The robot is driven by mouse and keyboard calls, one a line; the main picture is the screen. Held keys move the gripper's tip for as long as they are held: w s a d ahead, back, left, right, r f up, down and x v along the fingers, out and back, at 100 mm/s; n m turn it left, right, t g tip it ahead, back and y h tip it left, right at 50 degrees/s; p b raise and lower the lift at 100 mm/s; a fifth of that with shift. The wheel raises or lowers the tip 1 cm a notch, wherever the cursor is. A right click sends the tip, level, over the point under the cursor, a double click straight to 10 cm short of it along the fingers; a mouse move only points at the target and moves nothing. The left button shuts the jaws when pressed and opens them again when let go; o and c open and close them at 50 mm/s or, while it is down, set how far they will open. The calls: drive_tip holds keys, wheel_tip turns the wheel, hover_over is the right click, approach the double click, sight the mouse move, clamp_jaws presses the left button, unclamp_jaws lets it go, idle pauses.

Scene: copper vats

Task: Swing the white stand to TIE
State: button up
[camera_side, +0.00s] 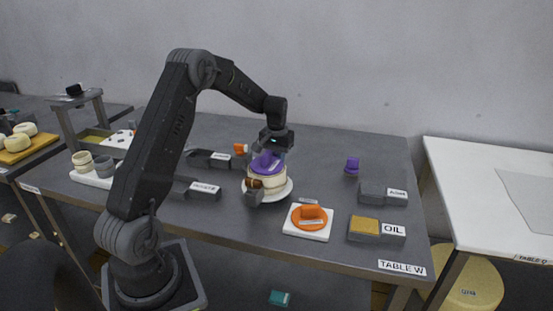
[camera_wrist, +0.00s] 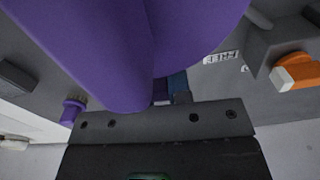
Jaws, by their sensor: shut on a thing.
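The round white stand (camera_side: 286,192) is on the dark table and carries a pale, cheese-like stack (camera_side: 270,181). A purple piece (camera_side: 266,163) with a small pale label lies on top of the stack. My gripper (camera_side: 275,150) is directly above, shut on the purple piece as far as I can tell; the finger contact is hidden. In the wrist view the purple piece (camera_wrist: 125,50) fills the upper middle, right against the gripper. A brown and grey block (camera_side: 254,198) is at the stand's front left edge. I cannot read TIE on any label.
A white board with an orange disc (camera_side: 309,216) is close at the front right. Grey blocks labelled OIL (camera_side: 393,231) and another (camera_side: 384,195) are farther right. A small purple knob (camera_side: 352,165) stands behind. Long grey holders (camera_side: 211,160) lie left.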

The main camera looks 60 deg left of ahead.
clamp_jaws()
drive_tip(key=shift+d, duration=0.1)
drive_tip(key=shift+s, duration=0.1)
drive_tip(key=shift+s+a+f+n, duration=0.1)
drive_tip(key=shift+s+a+n, duration=0.25)
drive_tip(key=shift+n, duration=0.35)
drive_tip(key=o, duration=0.7)
unclamp_jaws()
